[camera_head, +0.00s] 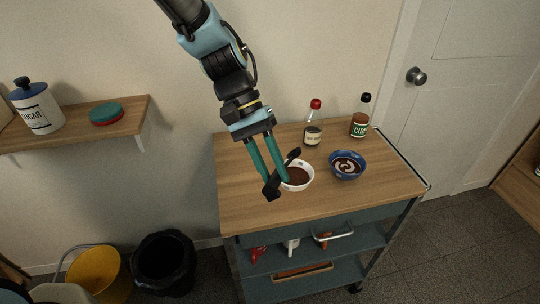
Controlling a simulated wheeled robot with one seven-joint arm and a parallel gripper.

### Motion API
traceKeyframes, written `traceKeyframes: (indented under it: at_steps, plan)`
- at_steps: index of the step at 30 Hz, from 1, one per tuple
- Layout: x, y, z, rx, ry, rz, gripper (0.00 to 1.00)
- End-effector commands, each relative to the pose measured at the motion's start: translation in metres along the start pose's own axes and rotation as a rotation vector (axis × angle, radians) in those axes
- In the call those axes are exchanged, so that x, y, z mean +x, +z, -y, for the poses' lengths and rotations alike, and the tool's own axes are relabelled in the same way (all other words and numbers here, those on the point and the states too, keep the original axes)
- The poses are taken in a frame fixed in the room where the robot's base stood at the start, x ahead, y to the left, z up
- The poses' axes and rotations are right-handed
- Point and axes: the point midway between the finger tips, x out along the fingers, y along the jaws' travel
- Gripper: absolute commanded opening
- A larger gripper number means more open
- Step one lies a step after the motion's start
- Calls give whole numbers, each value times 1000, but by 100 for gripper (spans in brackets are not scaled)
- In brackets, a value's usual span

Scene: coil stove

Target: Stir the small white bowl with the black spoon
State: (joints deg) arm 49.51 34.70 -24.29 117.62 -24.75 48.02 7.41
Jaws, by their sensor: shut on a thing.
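The small white bowl (309,181) stands on the wooden cart top and holds a dark brown content. My gripper (277,182) points down at the bowl's left side and is shut on the black spoon (293,154). One end of the spoon rises to the upper right, and a wider dark part shows low at the fingertips, left of the bowl. The fingers overlap the bowl's left rim in this view. I cannot tell whether the spoon touches the bowl or its content.
A blue bowl (347,165) with a brown and white swirl stands right of the white bowl. A red-capped bottle (313,125) and a black-capped bottle (360,118) stand at the back of the cart top (245,205). The front left of the top is clear.

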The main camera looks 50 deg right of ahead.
Motion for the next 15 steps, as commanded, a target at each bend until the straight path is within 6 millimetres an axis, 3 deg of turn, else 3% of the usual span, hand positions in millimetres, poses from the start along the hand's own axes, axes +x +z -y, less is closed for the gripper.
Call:
traceKeyframes:
  at_steps: [15]
  plan:
    - [25,2,-1,40,-408,-135,0]
